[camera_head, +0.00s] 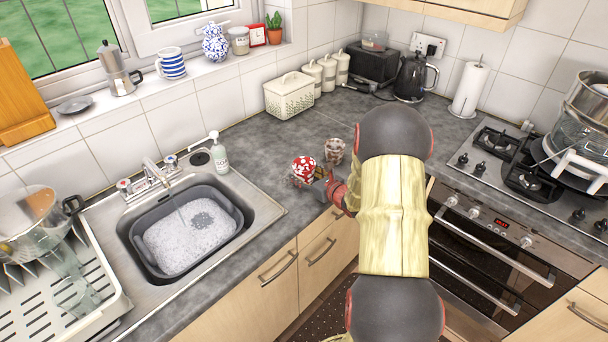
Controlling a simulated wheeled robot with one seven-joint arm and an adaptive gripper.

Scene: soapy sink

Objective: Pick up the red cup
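The red cup (303,168), with white patches, stands on the grey worktop to the right of the sink, near the front edge. My gripper (322,184) is just right of the cup and close to it. The fingers are small and partly hidden by my arm, so I cannot tell whether they touch the cup or how far apart they are. A second, brownish patterned cup (334,151) stands behind and to the right of the red cup.
The sink (240,204) holds a grey basin (240,222) of foamy water. A soap bottle (219,155) stands at its back right corner. A hob (478,169) is at right.

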